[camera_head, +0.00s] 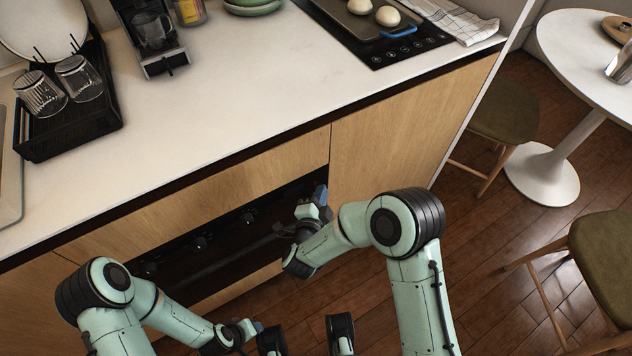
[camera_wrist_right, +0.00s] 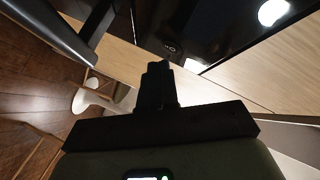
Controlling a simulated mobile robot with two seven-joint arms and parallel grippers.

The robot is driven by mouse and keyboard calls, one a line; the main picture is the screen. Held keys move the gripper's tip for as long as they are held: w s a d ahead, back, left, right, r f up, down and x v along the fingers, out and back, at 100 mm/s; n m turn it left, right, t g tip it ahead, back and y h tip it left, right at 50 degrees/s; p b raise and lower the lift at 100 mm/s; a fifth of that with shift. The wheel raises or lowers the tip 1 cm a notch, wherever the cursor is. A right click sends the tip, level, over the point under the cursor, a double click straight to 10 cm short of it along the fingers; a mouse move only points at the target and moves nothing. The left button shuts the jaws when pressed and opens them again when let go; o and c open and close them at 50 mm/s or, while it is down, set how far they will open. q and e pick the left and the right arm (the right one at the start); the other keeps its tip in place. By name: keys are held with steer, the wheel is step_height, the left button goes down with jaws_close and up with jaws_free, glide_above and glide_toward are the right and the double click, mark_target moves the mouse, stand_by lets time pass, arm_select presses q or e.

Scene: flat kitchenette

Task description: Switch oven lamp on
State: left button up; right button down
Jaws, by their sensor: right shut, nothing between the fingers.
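The black oven (camera_head: 222,243) is set into the wooden cabinet front under the counter, with several dark knobs, one of them a knob (camera_head: 247,216) left of my right arm. My right gripper (camera_head: 320,194) is at the right end of the oven's control panel, shut and empty. In the right wrist view its closed fingers (camera_wrist_right: 158,82) point at a dark round control (camera_wrist_right: 170,47) on the black panel; I cannot tell whether they touch. My left gripper (camera_head: 254,328) is low in front of the cabinets, away from the oven; its fingers are too small to read.
The oven handle bar (camera_wrist_right: 88,28) crosses the upper left of the wrist view. On the counter are a dish rack (camera_head: 70,130), a coffee machine (camera_head: 152,40) and a hob (camera_head: 395,48). A round table (camera_head: 580,50) and stools stand right; floor between is free.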

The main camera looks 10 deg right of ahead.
steer(key=shift+w+a, duration=0.15)
steer(key=shift+w, duration=0.15)
steer(key=shift+w, duration=0.25)
stand_by(0.4)
steer(key=shift+s+d, duration=0.2)
steer(key=shift+s, duration=0.5)
steer(key=s+d, duration=0.2)
steer(key=s, duration=0.3)
steer(key=shift+s+p, duration=0.3)
steer(key=shift+s, duration=0.05)
stand_by(0.5)
